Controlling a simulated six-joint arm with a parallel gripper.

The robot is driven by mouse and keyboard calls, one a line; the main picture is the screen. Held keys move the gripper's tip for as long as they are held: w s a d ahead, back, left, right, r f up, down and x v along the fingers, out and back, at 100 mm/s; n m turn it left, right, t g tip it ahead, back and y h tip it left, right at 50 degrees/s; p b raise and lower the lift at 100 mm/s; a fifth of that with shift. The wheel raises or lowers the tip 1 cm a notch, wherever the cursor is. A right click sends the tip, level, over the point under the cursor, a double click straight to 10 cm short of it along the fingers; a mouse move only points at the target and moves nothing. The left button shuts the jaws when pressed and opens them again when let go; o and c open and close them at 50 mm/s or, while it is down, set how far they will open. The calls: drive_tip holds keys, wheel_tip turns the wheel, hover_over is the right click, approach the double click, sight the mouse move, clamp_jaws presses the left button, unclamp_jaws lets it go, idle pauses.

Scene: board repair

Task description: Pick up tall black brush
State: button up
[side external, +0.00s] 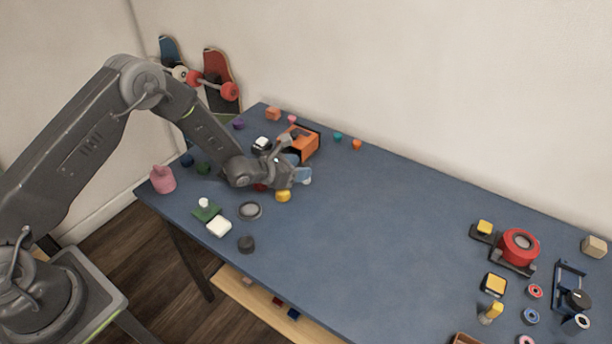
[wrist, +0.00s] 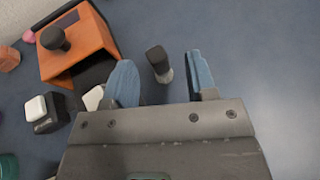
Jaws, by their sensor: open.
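In the wrist view an upright black-topped piece with a grey lower part, which looks like the tall black brush (wrist: 157,60), stands between the two blue fingertips. My gripper (wrist: 162,72) is open around it, with a gap on each side; I cannot tell whether its height matches the fingers. In the side view my gripper (side external: 298,168) is low over the far left of the blue table, in front of the orange box, and I cannot make out the brush there.
An orange box (wrist: 72,42) with a black knob (wrist: 54,38) stands just left of the fingers. A white-and-black block (wrist: 43,111) lies nearby. A yellow piece (side external: 283,196) is below the gripper in the side view. The table's middle (side external: 370,220) is clear.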

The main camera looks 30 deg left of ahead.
drive_tip(key=shift+x, duration=2.65)
drive_tip(key=shift+a, duration=0.15)
drive_tip(key=shift+c, duration=0.5)
clamp_jaws()
